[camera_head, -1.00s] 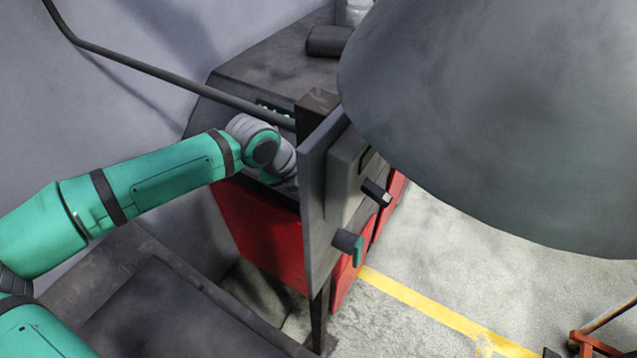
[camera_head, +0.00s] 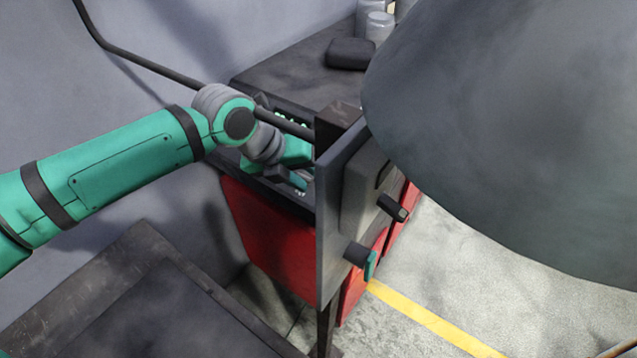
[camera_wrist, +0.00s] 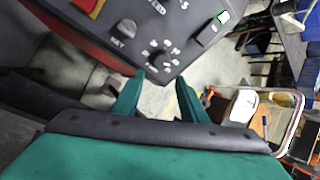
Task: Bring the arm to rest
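My green arm reaches from the left in the head view. My gripper, at the wrist's end, is partly hidden behind an upright grey panel (camera_head: 332,230). In the wrist view my gripper (camera_wrist: 160,84) shows two green fingers spread apart with nothing between them. The fingers are near the edge of a dark control panel (camera_wrist: 160,25). The panel carries a black knob (camera_wrist: 125,30), a red button on yellow, and a switch with a green light (camera_wrist: 222,17). I cannot tell whether a finger touches it.
A large grey rounded body (camera_head: 510,130) fills the upper right. A red cabinet (camera_head: 270,230) stands below the wrist. A dark pipe (camera_head: 150,72) runs close to the wrist. A dark bench (camera_head: 150,310) lies under the arm. Grey floor with a yellow line (camera_head: 430,320) is clear at right.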

